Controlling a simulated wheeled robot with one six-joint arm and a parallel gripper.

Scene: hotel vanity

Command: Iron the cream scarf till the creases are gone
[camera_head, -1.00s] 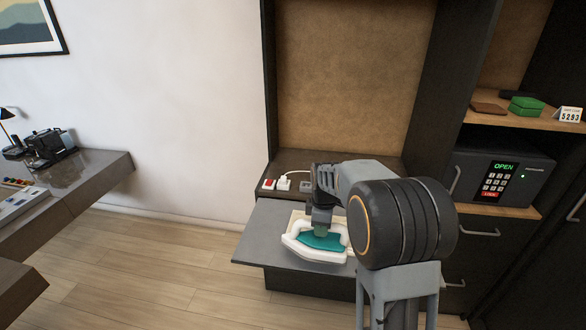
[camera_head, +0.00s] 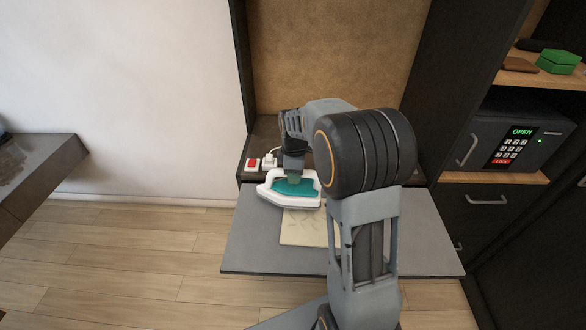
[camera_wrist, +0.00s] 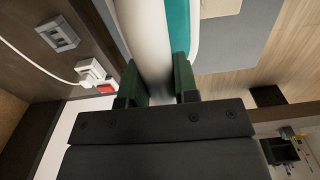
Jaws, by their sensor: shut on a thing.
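The cream scarf (camera_head: 303,229) lies flat on the grey pull-out board, with faint crease marks on its bare front part. A corner of it also shows at the top of the wrist view (camera_wrist: 216,8). The white and teal iron (camera_head: 268,198) is at the scarf's far side, toward the back left of the board. My gripper (camera_head: 293,178) is shut on the iron's white handle, seen between the green fingers in the wrist view (camera_wrist: 158,78). The scarf's far edge is hidden by the iron and its right side by my arm. I cannot tell whether the soleplate touches cloth.
The grey board (camera_head: 250,250) has bare room at its front and left. Behind it, a white plug with a cord (camera_head: 270,159) and a red switch (camera_head: 252,164) sit on the dark ledge.

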